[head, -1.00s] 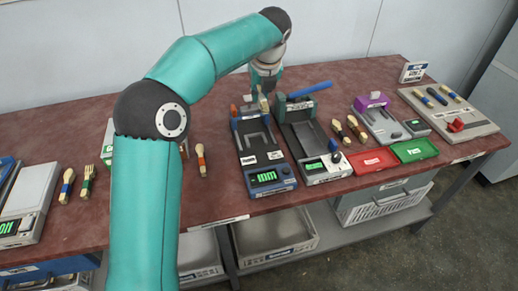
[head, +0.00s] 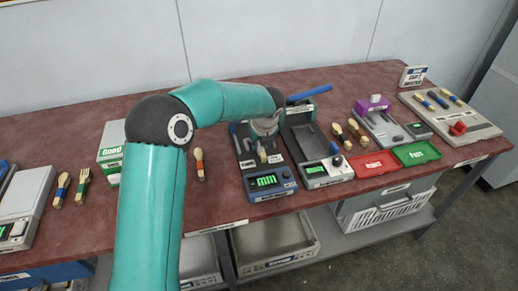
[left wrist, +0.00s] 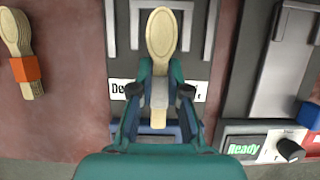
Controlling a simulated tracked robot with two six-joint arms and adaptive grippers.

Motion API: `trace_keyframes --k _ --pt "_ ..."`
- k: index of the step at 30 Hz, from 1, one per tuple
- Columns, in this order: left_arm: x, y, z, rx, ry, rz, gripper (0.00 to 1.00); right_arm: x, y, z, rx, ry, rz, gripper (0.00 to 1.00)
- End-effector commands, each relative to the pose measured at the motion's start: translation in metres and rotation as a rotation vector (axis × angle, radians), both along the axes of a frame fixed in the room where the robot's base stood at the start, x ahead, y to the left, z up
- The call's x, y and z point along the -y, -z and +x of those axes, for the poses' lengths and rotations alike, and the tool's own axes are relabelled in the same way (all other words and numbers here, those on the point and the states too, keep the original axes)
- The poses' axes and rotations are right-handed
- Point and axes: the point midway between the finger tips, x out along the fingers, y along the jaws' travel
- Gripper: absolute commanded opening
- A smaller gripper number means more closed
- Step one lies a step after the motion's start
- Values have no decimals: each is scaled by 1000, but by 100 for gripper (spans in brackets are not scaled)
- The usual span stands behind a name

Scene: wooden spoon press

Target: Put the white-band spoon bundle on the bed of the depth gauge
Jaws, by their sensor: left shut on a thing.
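The white-band spoon bundle (left wrist: 162,36) is pale wood, with its bowl end at the top of the left wrist view and the white band between my fingers. My left gripper (left wrist: 160,92) is shut on it at the band. In the head view the bundle (head: 262,155) shows small below my left gripper (head: 264,140). The depth gauge (head: 270,183) is dark blue-grey with a lit green display, and its bed lies right under the bundle. I cannot tell whether the bundle touches the bed. My right gripper is not in view.
Right of the gauge stands a press (head: 325,171) with a blue lever (head: 310,93) and a display. An orange-band bundle (head: 199,164) lies left of the gauge. Red (head: 374,164) and green (head: 417,153) trays are further right.

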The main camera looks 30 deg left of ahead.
Motion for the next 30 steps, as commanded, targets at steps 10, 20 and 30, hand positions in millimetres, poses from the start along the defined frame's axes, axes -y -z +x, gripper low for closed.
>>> trace_keyframes --k 10,20,30 --pt "0 23 0 0 1 1 0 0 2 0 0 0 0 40" --pt "0 23 0 0 0 0 40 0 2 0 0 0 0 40" --pt "1 15 -1 3 0 0 40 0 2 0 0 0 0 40"
